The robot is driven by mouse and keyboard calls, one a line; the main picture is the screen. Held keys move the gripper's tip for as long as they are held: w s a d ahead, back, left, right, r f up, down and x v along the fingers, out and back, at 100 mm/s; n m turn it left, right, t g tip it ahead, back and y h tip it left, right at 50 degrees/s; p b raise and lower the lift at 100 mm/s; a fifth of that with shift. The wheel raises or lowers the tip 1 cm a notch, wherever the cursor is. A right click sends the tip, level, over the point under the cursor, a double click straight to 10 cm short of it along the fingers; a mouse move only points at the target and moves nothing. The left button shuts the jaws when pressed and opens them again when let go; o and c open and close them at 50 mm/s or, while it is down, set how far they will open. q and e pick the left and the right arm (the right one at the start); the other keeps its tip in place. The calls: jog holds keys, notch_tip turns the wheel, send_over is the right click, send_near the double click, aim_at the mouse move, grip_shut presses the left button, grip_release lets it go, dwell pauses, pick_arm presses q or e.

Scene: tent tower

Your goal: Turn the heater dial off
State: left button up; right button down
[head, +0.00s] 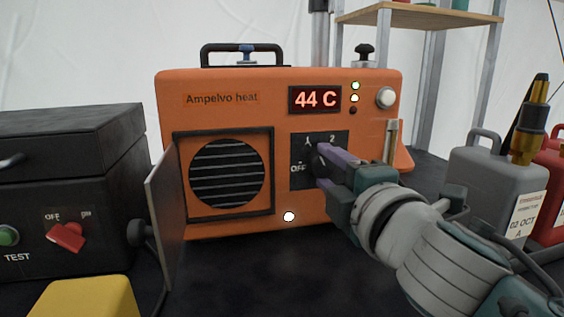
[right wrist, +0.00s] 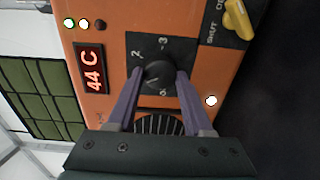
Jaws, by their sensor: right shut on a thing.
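The orange heater (head: 290,125) stands on the dark table and its red display reads 44 C. In the head view my right gripper (head: 321,162) covers most of the dial. I cannot tell which mark the dial points to. My left gripper is not in view.
An open grille door (head: 166,220) sticks out at the heater's left. A black box (head: 65,185) with a red switch and a yellow object (head: 85,298) are at left. A grey can (head: 495,185) stands at right. A yellow lever (right wrist: 238,18) is near the dial plate.

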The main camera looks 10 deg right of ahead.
jog(key=n+p, duration=0.1)
jog(key=n, duration=0.5)
jog(key=n+p, duration=0.1)
jog(key=n, duration=0.5)
jog(key=shift+h+p, duration=0.3)
jog(key=shift+p, duration=0.05)
dwell(0.4)
jog(key=shift+c, duration=1.5)
grip_release()
jog(key=shift+s, duration=0.1)
